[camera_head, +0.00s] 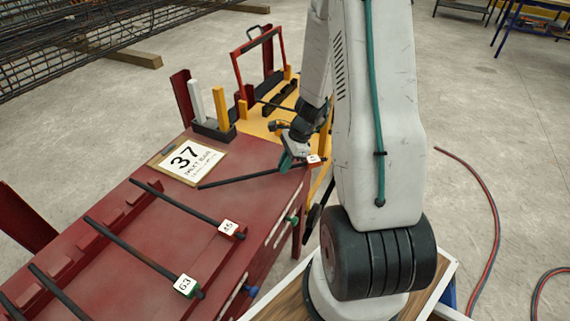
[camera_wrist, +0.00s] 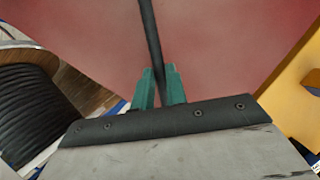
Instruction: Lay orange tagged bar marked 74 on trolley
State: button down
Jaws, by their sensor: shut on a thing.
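My gripper (camera_head: 287,163) is shut on a dark bar (camera_head: 240,180) above the far right end of the red bench. The bar's tag (camera_head: 313,159) has a white face with a reddish-orange edge; its number is too small to read. In the wrist view the bar (camera_wrist: 150,35) runs up from between my teal fingertips (camera_wrist: 160,88), with the red bench top behind it. The yellow trolley (camera_head: 257,127) stands just beyond the bench, partly hidden by my arm. It has posts and dark supports, and at least one dark bar-like piece shows on it.
The red bench (camera_head: 150,255) carries a bar with a red tag 45 (camera_head: 229,228), a bar with a green tag 63 (camera_head: 186,285) and another dark bar (camera_head: 55,290). A sign 37 (camera_head: 188,160) lies at its far end.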

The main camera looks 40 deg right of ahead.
jog(key=shift+f, duration=0.2)
jog(key=c, duration=1.8)
grip_release()
jog(key=shift+f, duration=0.15)
jog(key=o, duration=0.4)
